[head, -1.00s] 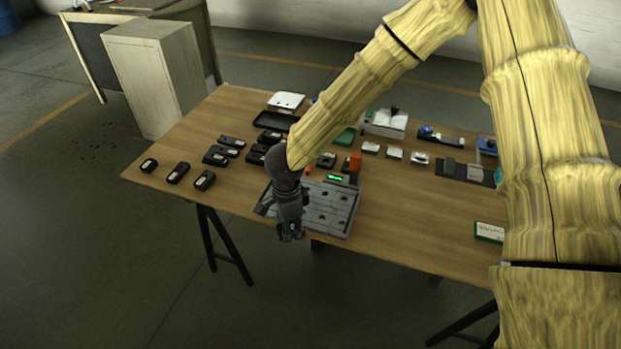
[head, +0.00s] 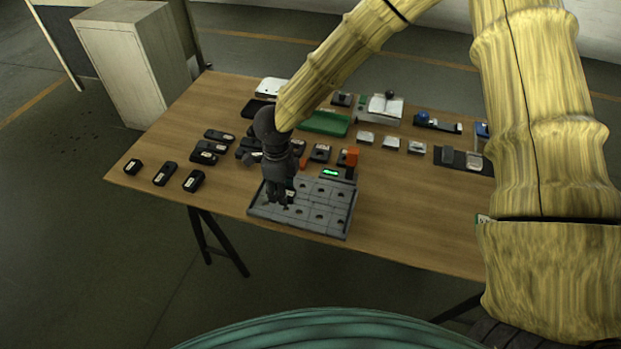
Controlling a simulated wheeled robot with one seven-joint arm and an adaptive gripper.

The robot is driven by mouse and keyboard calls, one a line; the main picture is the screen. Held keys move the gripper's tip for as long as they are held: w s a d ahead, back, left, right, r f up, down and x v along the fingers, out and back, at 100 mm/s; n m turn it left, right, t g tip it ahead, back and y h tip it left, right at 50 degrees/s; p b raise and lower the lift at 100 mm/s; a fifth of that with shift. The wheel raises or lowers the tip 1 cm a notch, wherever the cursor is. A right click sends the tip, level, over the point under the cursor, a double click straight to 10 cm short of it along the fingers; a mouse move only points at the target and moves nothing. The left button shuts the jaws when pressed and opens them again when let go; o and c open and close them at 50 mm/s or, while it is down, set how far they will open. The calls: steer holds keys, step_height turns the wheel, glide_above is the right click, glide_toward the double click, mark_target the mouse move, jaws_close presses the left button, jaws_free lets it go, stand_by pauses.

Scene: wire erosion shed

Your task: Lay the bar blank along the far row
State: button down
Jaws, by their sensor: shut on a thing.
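The grey fixture plate (head: 338,227) lies near the table's front edge, marked into rows of square cells with dark holes. My gripper (head: 279,200) points down over the left part of this plate. It is shut on a small piece, which I take to be the bar blank; the dark fingers hide nearly all of it, so its shape and tilt cannot be told. I cannot tell whether the piece touches the plate. The far row runs along the plate's back side, partly hidden behind my gripper. A small unit with a lit green display (head: 331,173) sits at the plate's back edge.
Several black labelled blocks (head: 165,174) stand to the left on the wooden table (head: 410,220). An orange block (head: 351,157), a green tray (head: 326,123) and several small silver blocks (head: 390,143) are behind the plate. The table right of the plate is clear.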

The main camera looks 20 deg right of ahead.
steer(key=p, duration=0.3)
glide_above(311, 188)
steer(key=shift+a+f, duration=0.1)
steer(key=shift+f, duration=0.35)
steer(key=shift+f+p, duration=0.45)
steer(key=shift+f, duration=1.35)
steer(key=shift+f, duration=0.1)
steer(key=c, duration=1)
jaws_free()
steer(key=shift+o, duration=0.2)
step_height(311, 188, up, 12)
steer(key=b, duration=0.2)
steer(key=shift+b, duration=0.3)
